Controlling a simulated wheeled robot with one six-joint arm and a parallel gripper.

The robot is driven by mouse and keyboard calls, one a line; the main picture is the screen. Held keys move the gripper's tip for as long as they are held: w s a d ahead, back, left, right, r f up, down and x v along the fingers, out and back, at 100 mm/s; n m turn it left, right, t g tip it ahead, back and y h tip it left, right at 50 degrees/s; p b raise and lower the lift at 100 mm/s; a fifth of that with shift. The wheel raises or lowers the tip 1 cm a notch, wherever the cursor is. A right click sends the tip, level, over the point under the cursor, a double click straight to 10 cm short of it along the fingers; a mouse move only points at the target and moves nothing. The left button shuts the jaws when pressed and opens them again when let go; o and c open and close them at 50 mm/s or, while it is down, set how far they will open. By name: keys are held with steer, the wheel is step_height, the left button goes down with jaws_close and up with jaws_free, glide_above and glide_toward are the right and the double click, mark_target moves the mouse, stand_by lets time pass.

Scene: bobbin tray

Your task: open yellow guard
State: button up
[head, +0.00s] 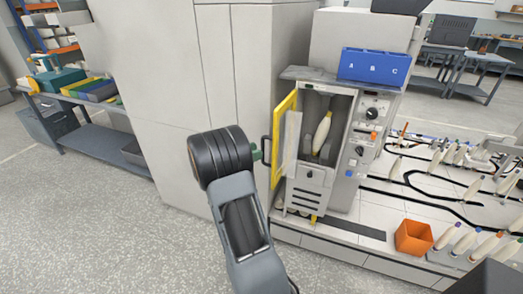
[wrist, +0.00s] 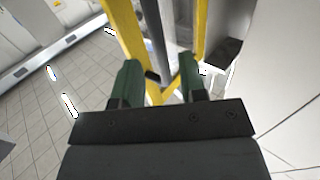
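The yellow guard (head: 282,140) is a yellow-framed, clear-paned door on the left side of the machine (head: 345,150). It stands swung out, and the compartment behind it is exposed, with a cream bobbin (head: 322,132) upright inside. A dark handle (head: 266,150) sits on the guard's outer left side. My gripper (head: 258,152) is beside this handle, largely hidden behind my wrist. In the wrist view, the green fingers of my gripper (wrist: 160,82) are spread apart close to the yellow frame (wrist: 126,30), with nothing visibly clamped between them. Whether they touch the guard is unclear.
A blue bin marked A B C (head: 374,66) sits on top of the machine. An orange bin (head: 413,237) and several bobbins stand on the light table to the right. A tall pale cabinet (head: 235,60) is behind my arm. The floor at left is clear.

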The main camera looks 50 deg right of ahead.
steer(key=v, duration=1)
steer(key=shift+r, duration=0.1)
